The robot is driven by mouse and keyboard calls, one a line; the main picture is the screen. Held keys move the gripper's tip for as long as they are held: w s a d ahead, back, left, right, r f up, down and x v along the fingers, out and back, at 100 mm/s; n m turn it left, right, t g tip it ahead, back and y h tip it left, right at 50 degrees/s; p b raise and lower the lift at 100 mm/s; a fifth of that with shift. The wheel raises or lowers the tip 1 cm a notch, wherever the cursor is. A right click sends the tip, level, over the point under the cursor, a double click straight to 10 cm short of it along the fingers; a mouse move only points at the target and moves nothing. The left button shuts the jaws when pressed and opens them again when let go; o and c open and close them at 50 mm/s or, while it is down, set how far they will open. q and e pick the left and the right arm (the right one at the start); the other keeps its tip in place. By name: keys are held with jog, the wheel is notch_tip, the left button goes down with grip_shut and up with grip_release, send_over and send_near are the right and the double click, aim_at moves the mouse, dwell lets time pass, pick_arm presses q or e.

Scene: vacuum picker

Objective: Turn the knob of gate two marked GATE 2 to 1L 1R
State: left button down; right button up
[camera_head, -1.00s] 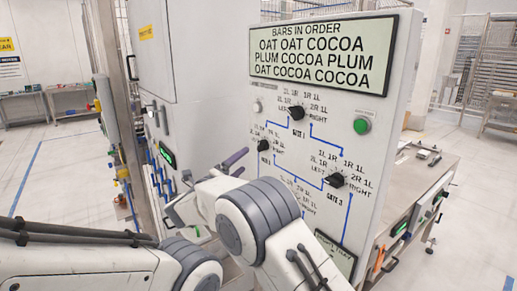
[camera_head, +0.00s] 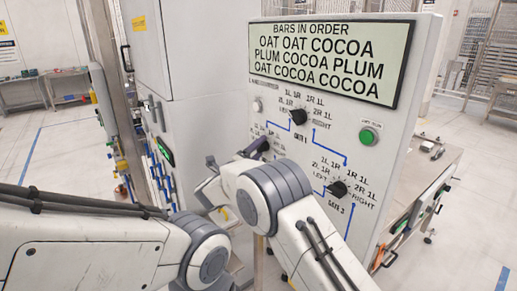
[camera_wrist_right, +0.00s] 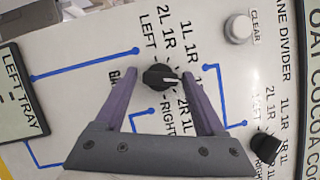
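The black knob (camera_wrist_right: 160,77) of the left gate on the panel, with LEFT, 2L 1R, 1L 1R, 2R 1L and RIGHT printed around it, shows in the right wrist view. A pale mark on it points toward the right-hand finger. My right gripper (camera_wrist_right: 161,73) is open, its purple fingers on either side of the knob; I cannot tell whether they touch it. A finger covers most of the gate's name. My left gripper is out of view.
Two other black knobs, the upper one (camera_head: 298,116) and the lower right one (camera_head: 338,188), sit on the panel (camera_head: 400,130). A green button (camera_head: 367,137) and a pale CLEAR button (camera_wrist_right: 238,28) are nearby. The order display (camera_head: 330,60) is above. A workbench (camera_head: 430,170) stands right.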

grip_shut()
jog(key=shift+n, duration=0.8)
jog(key=shift+r+n+g+y, duration=0.15)
jog(key=shift+n+g+y, duration=0.25)
jog(key=shift+n, duration=0.4)
jog(key=shift+n+g+y+p, duration=0.3)
jog(key=shift+n+g+p, duration=0.5)
jog(key=shift+n+p, duration=0.8)
